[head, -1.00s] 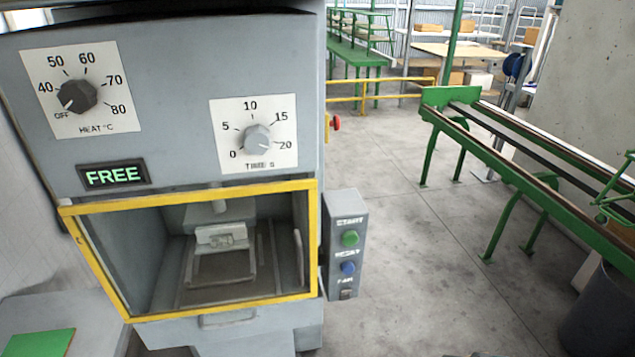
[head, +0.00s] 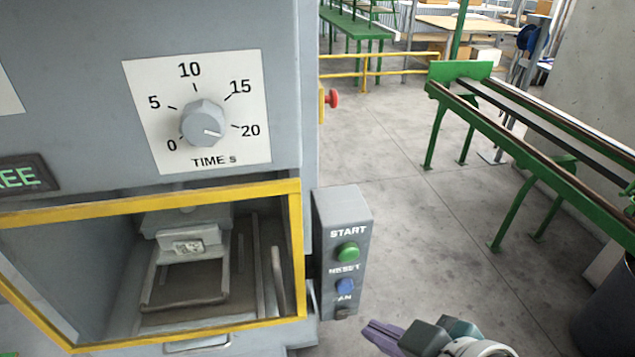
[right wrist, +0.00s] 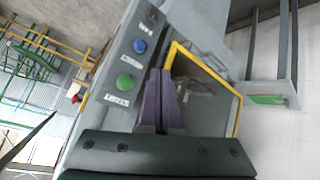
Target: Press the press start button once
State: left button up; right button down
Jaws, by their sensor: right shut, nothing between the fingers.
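The press (head: 60,95) fills the left of the head view. A grey control box (head: 343,215) is mounted on its right side. The green button (head: 347,252) under the START label is on this box, above the blue RESET button (head: 345,287). My right gripper (head: 371,330) is at the bottom of the head view, lower right of the box and apart from it. Its purple fingers are shut and empty. In the right wrist view, the fingers (right wrist: 160,100) show beside the green button (right wrist: 124,82) and blue button (right wrist: 139,46). My left gripper is not in view.
The yellow-framed opening (head: 296,250) of the press is left of the box. A red knob (head: 334,98) sticks out from the press's side. A green roller stand (head: 520,150) is at the right, with a dark bin (head: 610,310) below. The floor between is clear.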

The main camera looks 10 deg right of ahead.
aim_at(348, 253)
jog(key=w+b, duration=0.4)
jog(key=w, duration=0.4)
jog(key=shift+w+a, duration=0.15)
jog(key=shift+w, duration=0.25)
dwell(0.5)
dwell(0.9)
dwell(0.3)
jog(key=shift+w, duration=0.4)
